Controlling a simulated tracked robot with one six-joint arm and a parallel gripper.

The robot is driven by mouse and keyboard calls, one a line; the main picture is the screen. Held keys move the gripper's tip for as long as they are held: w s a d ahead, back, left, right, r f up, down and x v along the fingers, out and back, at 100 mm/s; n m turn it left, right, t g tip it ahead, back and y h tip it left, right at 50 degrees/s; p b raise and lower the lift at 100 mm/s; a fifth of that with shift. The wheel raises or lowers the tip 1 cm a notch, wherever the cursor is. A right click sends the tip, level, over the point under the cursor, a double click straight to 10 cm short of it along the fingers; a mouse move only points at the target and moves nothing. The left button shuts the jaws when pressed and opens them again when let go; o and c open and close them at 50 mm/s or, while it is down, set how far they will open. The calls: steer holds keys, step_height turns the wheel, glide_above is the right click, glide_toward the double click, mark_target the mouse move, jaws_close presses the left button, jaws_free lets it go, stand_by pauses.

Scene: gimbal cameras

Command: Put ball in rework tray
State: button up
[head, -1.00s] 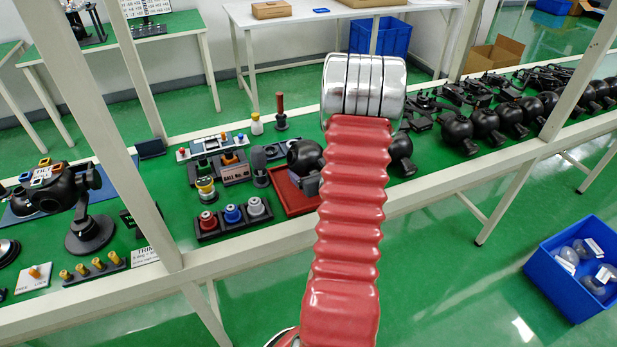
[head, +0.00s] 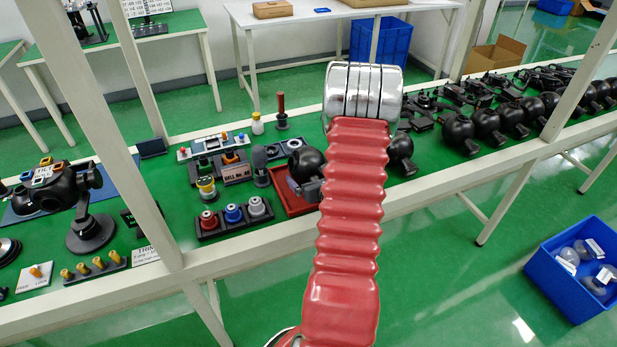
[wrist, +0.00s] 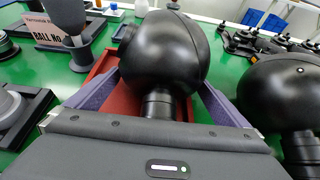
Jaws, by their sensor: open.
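A black ball (wrist: 163,52) with a short neck sits between the two purple fingers of my gripper (wrist: 160,84) in the wrist view. The fingers are open on either side of it; whether they touch it is unclear. The red tray (wrist: 96,73) lies behind and below the ball. In the head view the black ball (head: 304,160) shows at the red tray (head: 297,207), just left of my red ribbed arm. The arm hides part of the tray and my gripper there. I cannot tell whether the ball rests on the tray floor.
Another black ball unit (wrist: 285,92) stands close on the right. Several black units line the bench to the right. A white frame rail runs along the front.

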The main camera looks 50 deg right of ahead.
steer(key=shift+s+a+r, duration=0.2)
steer(key=shift+s+r, duration=0.1)
steer(key=shift+s, duration=0.05)
steer(key=v, duration=1.1)
steer(key=shift+s, duration=0.1)
stand_by(0.4)
